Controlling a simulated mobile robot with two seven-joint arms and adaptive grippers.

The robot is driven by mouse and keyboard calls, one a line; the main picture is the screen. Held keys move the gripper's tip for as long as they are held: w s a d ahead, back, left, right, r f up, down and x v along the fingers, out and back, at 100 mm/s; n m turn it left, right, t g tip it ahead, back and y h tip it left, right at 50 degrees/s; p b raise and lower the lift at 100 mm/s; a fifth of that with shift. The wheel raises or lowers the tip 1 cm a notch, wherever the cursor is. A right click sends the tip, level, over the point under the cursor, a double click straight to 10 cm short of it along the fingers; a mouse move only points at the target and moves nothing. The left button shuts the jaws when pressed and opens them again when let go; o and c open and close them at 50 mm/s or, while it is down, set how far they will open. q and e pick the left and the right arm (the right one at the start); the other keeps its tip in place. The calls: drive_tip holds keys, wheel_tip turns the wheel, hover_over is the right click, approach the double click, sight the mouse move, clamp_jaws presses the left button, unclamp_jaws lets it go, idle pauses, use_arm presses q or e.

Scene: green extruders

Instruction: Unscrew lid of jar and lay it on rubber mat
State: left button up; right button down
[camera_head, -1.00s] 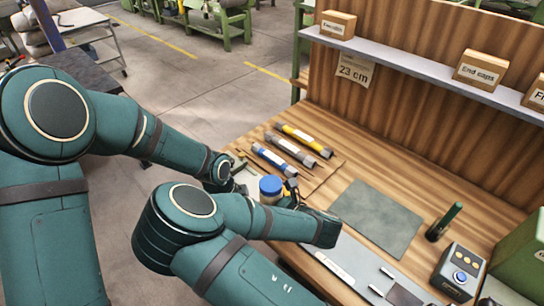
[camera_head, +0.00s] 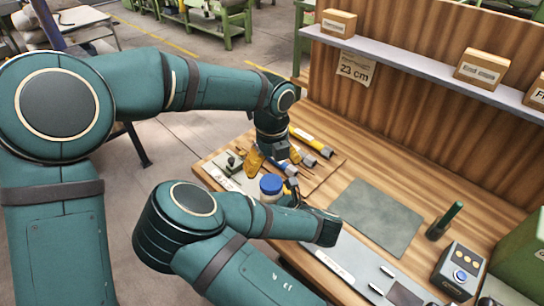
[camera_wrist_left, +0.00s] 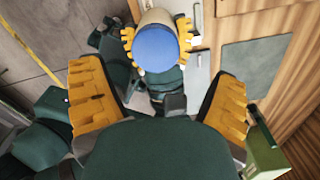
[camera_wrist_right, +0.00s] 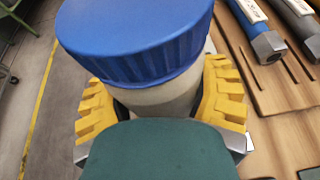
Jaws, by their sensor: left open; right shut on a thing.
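The jar (camera_head: 267,198) has a pale body and a ribbed blue lid (camera_head: 270,184), which is on it. My right gripper (camera_wrist_right: 158,105) is shut on the jar body below the lid (camera_wrist_right: 135,40). My left gripper (camera_head: 268,160) is open and empty, above and behind the jar in the head view. In the left wrist view the lid (camera_wrist_left: 157,48) shows beyond and between its spread yellow fingers, apart from them. The grey-green rubber mat (camera_head: 378,217) lies bare on the bench, right of the jar; it also shows in the left wrist view (camera_wrist_left: 255,65).
Several tubes, one yellow-banded (camera_head: 311,136), lie on a wooden board behind the jar. A dark holder with a green rod (camera_head: 443,222) and a control box (camera_head: 459,270) stand right of the mat. A shelf (camera_head: 410,65) with small boxes runs above the bench.

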sight(272, 181)
use_arm(q)
drive_tip(key=shift+f, duration=2.45)
drive_tip(key=shift+d, duration=0.1)
drive_tip(key=c, duration=1.3)
drive_tip(key=n, duration=0.3)
drive_tip(key=shift+n, duration=0.4)
drive_tip(key=shift+c, duration=0.2)
drive_tip(key=n, duration=0.4)
drive_tip(key=shift+c, duration=0.2)
drive_tip(key=n, duration=0.8)
drive_tip(key=shift+a+n, duration=0.2)
drive_tip(key=shift+n, duration=0.2)
